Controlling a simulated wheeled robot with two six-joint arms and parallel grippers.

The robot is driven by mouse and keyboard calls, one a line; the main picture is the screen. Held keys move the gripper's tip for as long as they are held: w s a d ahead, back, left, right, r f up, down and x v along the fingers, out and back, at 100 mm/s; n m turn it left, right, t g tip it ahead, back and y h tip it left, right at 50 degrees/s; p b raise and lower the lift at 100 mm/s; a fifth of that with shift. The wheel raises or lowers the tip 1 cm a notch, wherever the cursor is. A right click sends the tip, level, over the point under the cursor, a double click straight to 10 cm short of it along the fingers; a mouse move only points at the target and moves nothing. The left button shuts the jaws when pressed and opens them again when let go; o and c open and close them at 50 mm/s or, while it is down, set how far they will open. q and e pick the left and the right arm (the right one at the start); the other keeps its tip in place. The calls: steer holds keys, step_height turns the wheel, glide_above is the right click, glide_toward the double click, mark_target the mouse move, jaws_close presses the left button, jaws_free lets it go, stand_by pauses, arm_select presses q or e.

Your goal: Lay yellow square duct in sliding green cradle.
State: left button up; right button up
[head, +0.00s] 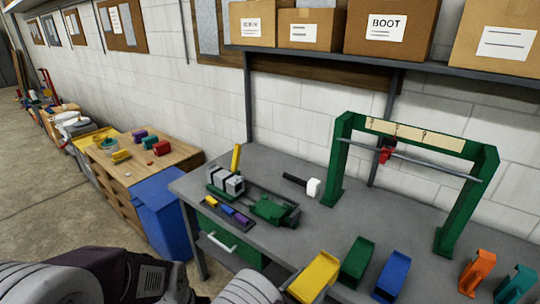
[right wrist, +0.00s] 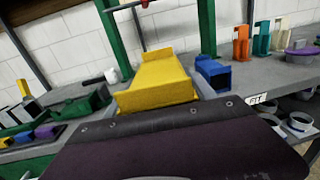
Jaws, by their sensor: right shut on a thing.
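The yellow square duct (head: 314,278) is at the bench's front edge in the head view, tilted, near the green and blue ducts. It also fills the middle of the right wrist view (right wrist: 160,78). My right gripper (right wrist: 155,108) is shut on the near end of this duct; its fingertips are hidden. I cannot tell whether the duct touches the bench. The green sliding cradle (head: 272,210) is on a dark rail base, left of and behind the duct and apart from it. It also shows at the left of the right wrist view (right wrist: 92,100). My left gripper is not in view.
A green duct (head: 357,262) and a blue duct (head: 392,276) stand right of the yellow one. A green gantry frame (head: 341,160) rises behind them. A grey clamped block (head: 226,181) and a tray of small colored blocks (head: 212,206) flank the cradle. Bare bench lies right of the cradle.

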steer(key=s+d+f+m+g+h, duration=0.1)
steer(key=s+d+f+g+h, duration=0.1)
steer(key=d+f, duration=0.3)
steer(key=d, duration=0.2)
steer(key=shift+d+m, duration=0.4)
